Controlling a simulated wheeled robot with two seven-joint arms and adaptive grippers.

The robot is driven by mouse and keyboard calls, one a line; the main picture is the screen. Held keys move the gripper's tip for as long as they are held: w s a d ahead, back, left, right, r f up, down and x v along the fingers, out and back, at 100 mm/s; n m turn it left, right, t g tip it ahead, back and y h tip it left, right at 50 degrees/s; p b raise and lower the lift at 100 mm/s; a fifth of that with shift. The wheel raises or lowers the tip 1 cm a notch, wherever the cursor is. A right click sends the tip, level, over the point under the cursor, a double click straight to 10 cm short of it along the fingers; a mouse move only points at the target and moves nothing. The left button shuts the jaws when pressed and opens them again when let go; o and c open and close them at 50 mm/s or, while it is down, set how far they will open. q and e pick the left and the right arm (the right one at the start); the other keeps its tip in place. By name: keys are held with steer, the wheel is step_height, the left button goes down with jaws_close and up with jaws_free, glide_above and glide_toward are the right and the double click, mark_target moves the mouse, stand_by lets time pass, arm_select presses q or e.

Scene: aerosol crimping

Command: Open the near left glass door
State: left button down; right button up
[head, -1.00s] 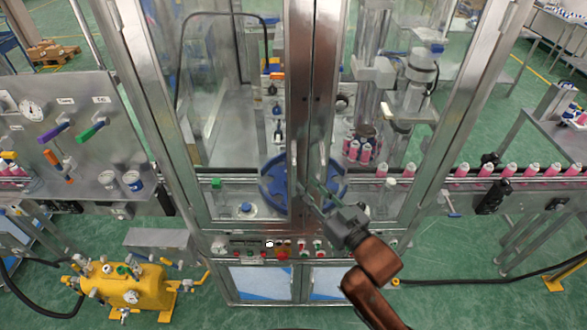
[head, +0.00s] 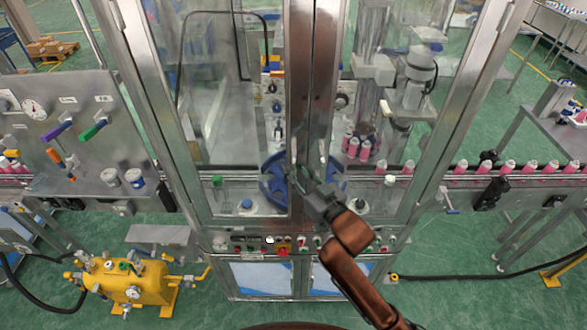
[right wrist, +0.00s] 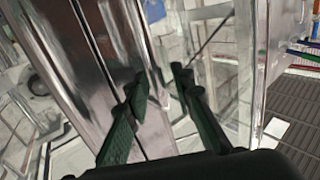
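The near left glass door (head: 228,110) is a tall metal-framed pane on the left half of the cabinet front. It looks closed, its inner edge meeting the right glass door (head: 385,110) at the centre seam. A slim upright handle (head: 294,163) shows near that seam. My right gripper (head: 310,172) is at the seam, close to the handle. In the right wrist view its two dark fingers (right wrist: 162,90) are apart, in front of the metal door frame (right wrist: 112,60). I cannot tell whether they touch the handle. My left gripper is not in view.
A blue star wheel (head: 273,180) and pink cans (head: 355,147) are behind the glass. A button panel (head: 262,243) is below the doors. A valve panel (head: 75,130) and yellow pump (head: 130,283) stand left. A conveyor with cans (head: 530,168) runs right.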

jaws_close()
stand_by(0.5)
